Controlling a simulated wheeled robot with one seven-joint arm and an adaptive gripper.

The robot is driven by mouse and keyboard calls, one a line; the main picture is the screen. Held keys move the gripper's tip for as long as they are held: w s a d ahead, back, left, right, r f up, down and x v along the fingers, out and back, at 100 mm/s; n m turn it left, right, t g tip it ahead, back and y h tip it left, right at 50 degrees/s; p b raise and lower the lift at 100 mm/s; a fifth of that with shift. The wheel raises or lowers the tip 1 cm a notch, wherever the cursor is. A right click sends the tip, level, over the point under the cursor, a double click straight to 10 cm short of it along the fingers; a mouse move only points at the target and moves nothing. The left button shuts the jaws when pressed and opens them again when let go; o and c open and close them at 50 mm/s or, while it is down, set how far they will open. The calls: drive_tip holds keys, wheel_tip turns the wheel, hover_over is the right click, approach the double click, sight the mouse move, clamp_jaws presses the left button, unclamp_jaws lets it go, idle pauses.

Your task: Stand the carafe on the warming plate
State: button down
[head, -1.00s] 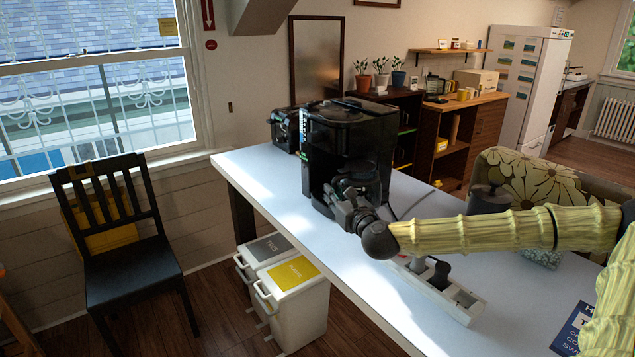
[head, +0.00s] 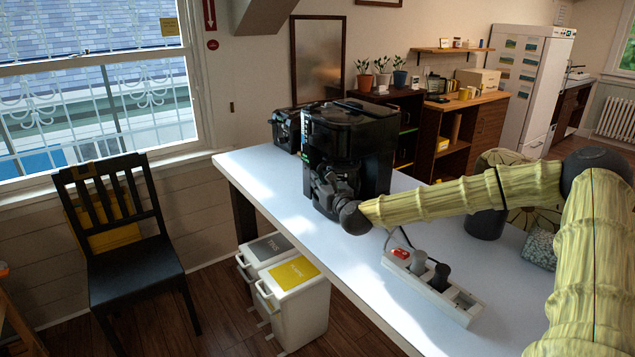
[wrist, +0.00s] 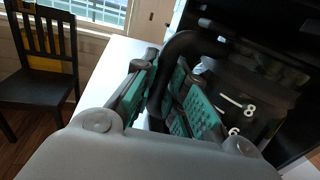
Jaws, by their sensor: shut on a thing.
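The black coffee maker (head: 365,130) stands on the white table. My gripper (head: 328,188) is at its front opening, low down. In the wrist view my gripper's green-padded jaws (wrist: 172,92) are shut on the black handle (wrist: 188,44) of the carafe. The carafe (wrist: 240,105) is dark glass with white marks, an 8 and a 6, and sits just beyond the jaws, close to the coffee maker's dark housing. In the head view my gripper and the dark machine hide most of the carafe. The warming plate is hidden, so I cannot tell whether the carafe's base touches it.
A black appliance (head: 286,130) stands behind the coffee maker. A power strip (head: 432,288) with plugs lies on the table (head: 270,180) below my arm. A dark canister (head: 485,222) and a patterned box (head: 540,248) stand to the right. Bins and a chair (head: 118,235) are left.

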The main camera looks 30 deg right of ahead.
drive_tip(key=shift+w+f+p, duration=0.35)
drive_tip(key=shift+w+f, duration=0.35)
drive_tip(key=shift+w, duration=0.2)
drive_tip(key=shift+f, duration=0.1)
drive_tip(key=c, duration=1.5)
unclamp_jaws()
drive_tip(key=shift+d, duration=0.1)
drive_tip(key=shift+o, duration=0.2)
